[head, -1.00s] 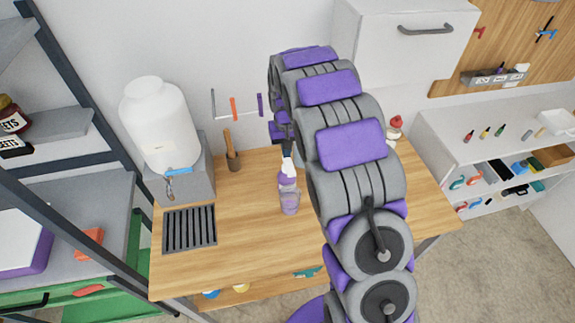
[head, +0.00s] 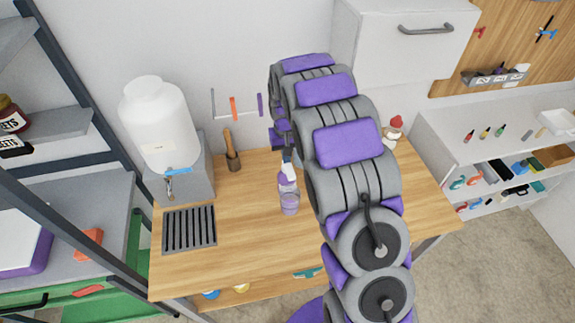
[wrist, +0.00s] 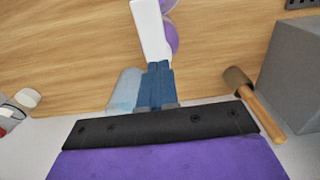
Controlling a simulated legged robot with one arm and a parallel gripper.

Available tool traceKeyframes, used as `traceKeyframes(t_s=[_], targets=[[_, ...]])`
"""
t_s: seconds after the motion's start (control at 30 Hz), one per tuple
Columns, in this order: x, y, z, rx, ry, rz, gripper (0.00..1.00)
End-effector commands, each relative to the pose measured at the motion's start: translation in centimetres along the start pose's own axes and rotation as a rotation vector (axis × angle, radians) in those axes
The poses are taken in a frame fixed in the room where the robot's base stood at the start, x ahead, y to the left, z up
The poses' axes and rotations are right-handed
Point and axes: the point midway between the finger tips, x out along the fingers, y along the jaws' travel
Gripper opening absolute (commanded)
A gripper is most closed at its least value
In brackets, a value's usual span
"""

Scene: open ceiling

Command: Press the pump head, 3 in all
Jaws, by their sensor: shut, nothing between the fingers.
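A purple-tinted pump bottle (head: 289,202) with a white pump head (head: 288,170) stands upright on the wooden table. In the wrist view the white pump head (wrist: 150,30) extends from the fingertips toward the top edge, with part of the purple bottle (wrist: 171,38) beside it. My gripper (wrist: 158,66) has its blue fingers together and empty, with the tips at the near end of the pump head. In the head view my gripper (head: 287,155) is just above the pump head, partly hidden by my arm. I cannot tell whether the tips press on it.
A large white jug (head: 158,125) on a grey stand and a black drain grate (head: 189,229) are at the left. A pale blue translucent object (wrist: 124,90) is close to the fingers. The table front is clear.

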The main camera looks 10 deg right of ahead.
Motion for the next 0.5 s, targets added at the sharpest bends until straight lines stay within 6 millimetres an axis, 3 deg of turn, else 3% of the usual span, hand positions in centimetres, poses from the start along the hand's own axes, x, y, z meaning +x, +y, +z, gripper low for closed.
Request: traceKeyframes(t_s=[0.5], targets=[[-1.7, 0.0, 0.1, 0.000, -0.001, 0.000, 0.00]])
